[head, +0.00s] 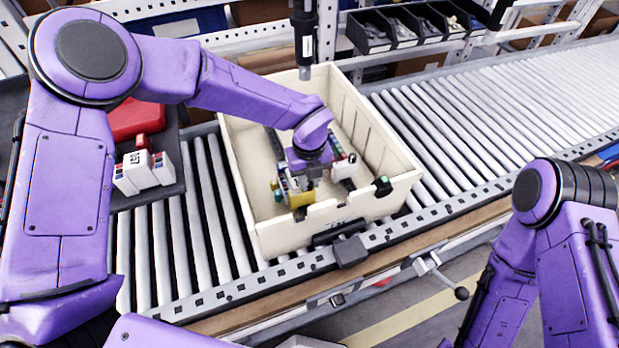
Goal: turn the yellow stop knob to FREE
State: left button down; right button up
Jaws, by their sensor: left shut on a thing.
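My left gripper (301,188) reaches down into the cream crate (240,190), near its front wall. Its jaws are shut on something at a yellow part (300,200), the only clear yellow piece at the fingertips. The gripper body hides much of this part, so I cannot make out its full shape, any marking or a FREE label. I cannot tell for certain that it is the stop knob. A dark screwdriver-like tool (304,40) hangs upright above the crate's back wall. My right arm shows at the right, but its gripper is out of view.
The crate stands on a roller conveyor (480,110) and holds several small coloured parts beside my gripper. A black, green-topped piece (383,186) sits at its front right corner. Dark bins (370,35) stand behind. A red case (135,120) lies left. The rollers at right are clear.

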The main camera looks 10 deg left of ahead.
pick_arm(q)
jog(key=m+p, duration=0.2)
jog(key=m, duration=0.2)
jog(key=shift+a+r+m, duration=0.1)
jog(key=shift+m, duration=0.3)
jog(key=m+p, duration=0.2)
jog(key=m, duration=0.2)
jog(key=m+p, duration=0.2)
jog(key=m, duration=0.2)
jog(key=shift+m, duration=0.4)
jog(key=shift+m+p, duration=0.8)
jog(key=shift+m, duration=1)
jog(key=c, duration=1)
grip_release()
